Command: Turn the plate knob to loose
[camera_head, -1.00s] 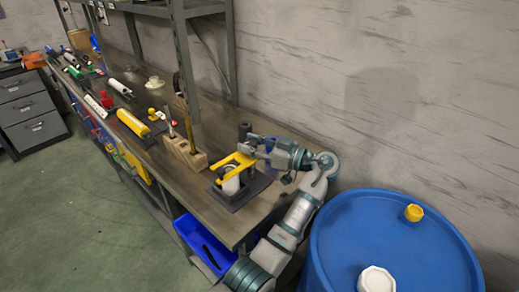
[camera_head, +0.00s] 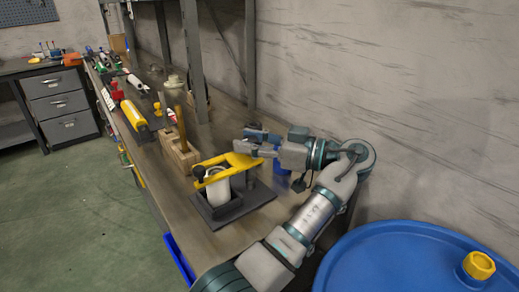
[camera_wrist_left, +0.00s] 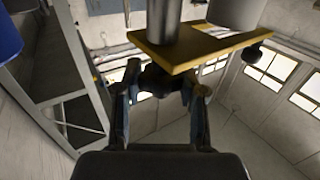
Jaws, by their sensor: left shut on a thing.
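The yellow plate (camera_head: 226,166) sits above a dark base (camera_head: 225,213) on the workbench, with a white cylinder (camera_head: 218,190) below it. My left gripper (camera_head: 251,145) is at the plate's right end, its fingers reaching in from the right. In the left wrist view, its two fingers (camera_wrist_left: 161,90) stand either side of a dark knob (camera_wrist_left: 156,76) against the yellow plate (camera_wrist_left: 203,46), and are shut on it. A second small dark knob (camera_wrist_left: 258,38) shows at the plate's other end. The knob is hidden by the fingers in the head view. My right gripper is not in view.
A wooden block (camera_head: 180,155) with upright tools stands just left of the base. A yellow cylinder (camera_head: 134,114) and other items line the bench behind. A shelf post (camera_head: 193,62) rises nearby. A blue barrel (camera_head: 405,265) stands at the lower right.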

